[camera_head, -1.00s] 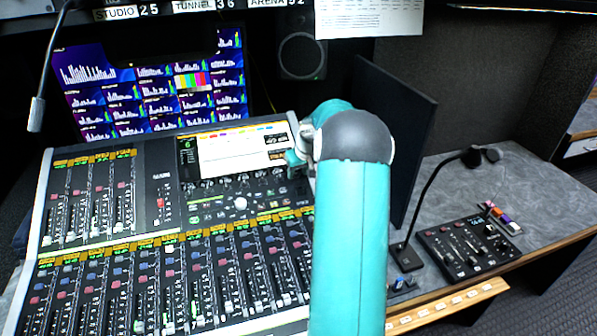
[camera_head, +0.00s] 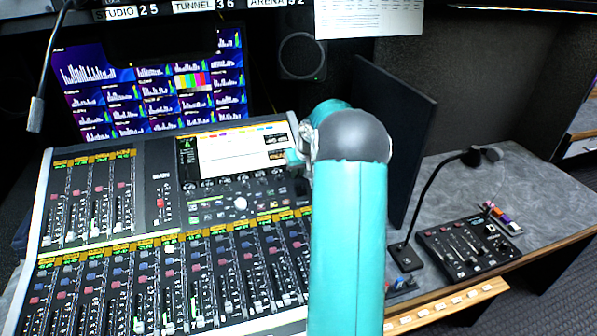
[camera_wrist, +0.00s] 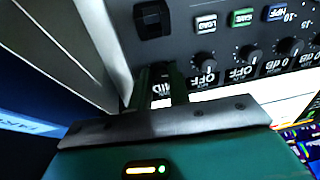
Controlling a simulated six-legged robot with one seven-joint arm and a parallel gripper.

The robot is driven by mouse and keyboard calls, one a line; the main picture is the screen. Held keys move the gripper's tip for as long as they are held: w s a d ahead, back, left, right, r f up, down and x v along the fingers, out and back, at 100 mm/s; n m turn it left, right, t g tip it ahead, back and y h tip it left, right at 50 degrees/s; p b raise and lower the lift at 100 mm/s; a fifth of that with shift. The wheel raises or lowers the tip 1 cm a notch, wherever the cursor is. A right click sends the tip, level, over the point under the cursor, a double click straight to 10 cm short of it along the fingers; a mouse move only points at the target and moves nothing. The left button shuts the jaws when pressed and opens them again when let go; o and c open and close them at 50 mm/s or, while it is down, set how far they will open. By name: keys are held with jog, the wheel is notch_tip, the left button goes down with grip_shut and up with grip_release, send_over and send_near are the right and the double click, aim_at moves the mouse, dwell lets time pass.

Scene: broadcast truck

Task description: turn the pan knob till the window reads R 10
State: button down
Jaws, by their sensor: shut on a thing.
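In the wrist view my gripper (camera_wrist: 163,78) has its two dark fingers closed around the pan knob (camera_wrist: 160,69), which is mostly hidden between them. The small window (camera_wrist: 162,89) by this knob shows between the fingers and seems to read MID, partly covered. In the head view my gripper (camera_head: 296,158) is at the upper right corner of the mixing console (camera_head: 160,240), right of its white screen. The knob is hidden there by my arm.
Nearby knobs (camera_wrist: 205,61) have windows reading OFF and 0 dB. Lit buttons (camera_wrist: 243,17) and a black switch (camera_wrist: 152,17) sit beyond. A dark upright panel (camera_head: 400,130) stands close right of my arm. A gooseneck microphone (camera_head: 425,210) and small control box (camera_head: 468,248) stand further right.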

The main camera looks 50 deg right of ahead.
jog(key=m, duration=0.5)
jog(key=shift+a, duration=0.1)
jog(key=m, duration=0.5)
jog(key=shift+a+f+t+h, duration=0.1)
jog(key=shift+t+h, duration=0.2)
jog(key=shift+h, duration=0.1)
jog(key=shift+m, duration=0.4)
jog(key=c, duration=1.3)
grip_release()
jog(key=v, duration=1.4)
